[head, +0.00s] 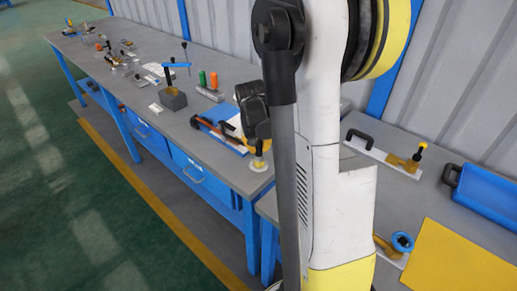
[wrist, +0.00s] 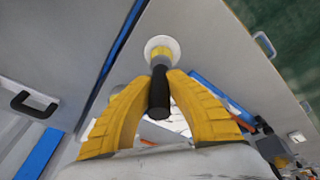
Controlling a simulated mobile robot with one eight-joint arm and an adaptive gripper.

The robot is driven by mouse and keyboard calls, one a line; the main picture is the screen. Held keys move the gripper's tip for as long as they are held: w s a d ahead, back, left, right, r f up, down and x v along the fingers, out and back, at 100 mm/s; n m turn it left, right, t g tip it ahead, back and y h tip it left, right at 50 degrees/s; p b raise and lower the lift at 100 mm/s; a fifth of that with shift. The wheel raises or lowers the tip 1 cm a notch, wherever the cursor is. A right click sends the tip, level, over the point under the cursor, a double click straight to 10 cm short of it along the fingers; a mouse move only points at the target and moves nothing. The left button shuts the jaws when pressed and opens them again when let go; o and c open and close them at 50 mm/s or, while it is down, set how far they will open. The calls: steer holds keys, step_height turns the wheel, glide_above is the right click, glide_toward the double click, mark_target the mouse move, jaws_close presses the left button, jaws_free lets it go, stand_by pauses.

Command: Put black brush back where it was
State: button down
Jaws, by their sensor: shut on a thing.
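The black brush (wrist: 158,95) is upright between the yellow fingers of my gripper (wrist: 162,80) in the wrist view. The fingers are shut on its black handle. Beyond the handle are a yellowish collar and a round white disc (wrist: 153,41). In the head view the brush's white disc (head: 260,166) shows at the near right end of the long grey table (head: 225,170), below my gripper. My arm hides part of the gripper there. I cannot tell whether the brush touches the table or the disc is a separate holder.
A blue tray (head: 222,136) with tools lies close beside my gripper. A grey block (head: 173,100) and orange and green handles (head: 208,80) stand farther back.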

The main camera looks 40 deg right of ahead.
steer(key=shift+f, duration=0.2)
steer(key=c, duration=1.4)
jaws_free()
steer(key=shift+r, duration=0.1)
steer(key=shift+a+r, duration=0.1)
steer(key=shift+r, duration=0.4)
steer(key=p+v, duration=0.4)
steer(key=v, duration=0.7)
steer(key=s+a+r+n+t+y, duration=0.1)
steer(key=s+a+r+n+t, duration=0.1)
steer(key=a, duration=0.6)
steer(key=s+a+r+n+t+y, duration=0.1)
steer(key=s+a+r+n, duration=0.1)
steer(key=a, duration=0.7)
steer(key=s+a+r+n+t, duration=0.2)
steer(key=s+a, duration=0.4)
steer(key=a, duration=0.3)
steer(key=shift+s+a+r+n+t+y, duration=0.15)
steer(key=shift+r+n+t+y, duration=0.25)
steer(key=shift+n, duration=0.4)
